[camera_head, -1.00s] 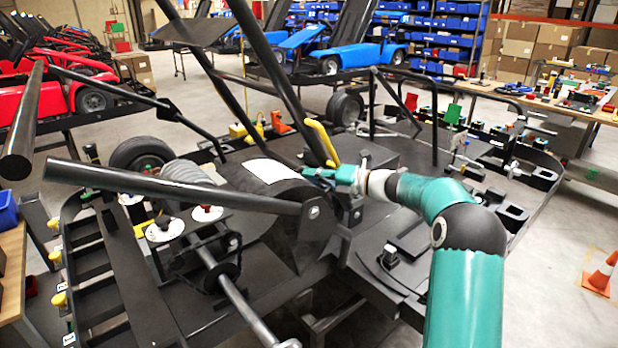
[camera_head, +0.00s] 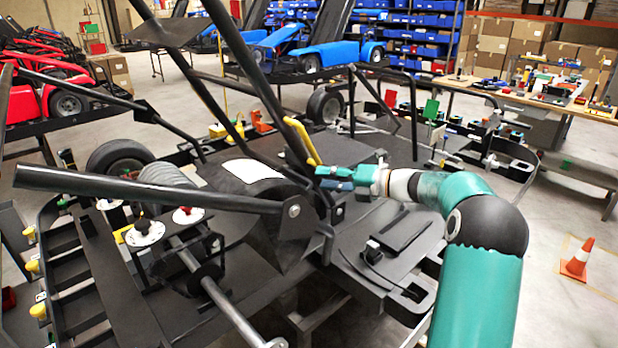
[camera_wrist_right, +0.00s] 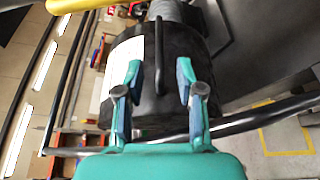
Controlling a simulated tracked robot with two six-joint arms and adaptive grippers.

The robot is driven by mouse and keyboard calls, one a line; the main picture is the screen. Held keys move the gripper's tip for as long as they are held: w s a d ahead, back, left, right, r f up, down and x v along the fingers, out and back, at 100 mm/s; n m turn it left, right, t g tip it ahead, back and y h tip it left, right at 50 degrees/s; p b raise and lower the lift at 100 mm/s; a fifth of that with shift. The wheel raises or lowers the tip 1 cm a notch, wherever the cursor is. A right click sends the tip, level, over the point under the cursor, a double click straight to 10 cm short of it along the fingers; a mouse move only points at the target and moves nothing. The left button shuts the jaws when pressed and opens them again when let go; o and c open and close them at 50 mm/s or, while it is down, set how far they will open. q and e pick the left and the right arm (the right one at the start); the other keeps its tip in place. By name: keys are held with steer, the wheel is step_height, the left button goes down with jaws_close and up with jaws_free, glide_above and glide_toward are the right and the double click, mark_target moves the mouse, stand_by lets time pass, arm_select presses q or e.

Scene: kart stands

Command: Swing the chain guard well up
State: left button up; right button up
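A black rounded cover with a white label, which looks like the chain guard (camera_head: 232,190), sits at the middle of the kart stand, low among the black tubes. A bent yellow handle (camera_head: 301,138) stands up just to its right. My right gripper (camera_head: 325,178) is at the cover's right side, close below the foot of the yellow handle. In the right wrist view its two fingers (camera_wrist_right: 158,82) are apart, with a thin dark bar (camera_wrist_right: 158,55) showing between them and the labelled black cover (camera_wrist_right: 122,50) beyond. I cannot tell whether they touch the bar. My left gripper is not in view.
A thick black tube (camera_head: 150,190) crosses in front of the cover from the left, and slanting tubes rise behind it.

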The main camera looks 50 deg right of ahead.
steer(key=v, duration=0.2)
steer(key=shift+s, duration=0.35)
stand_by(0.4)
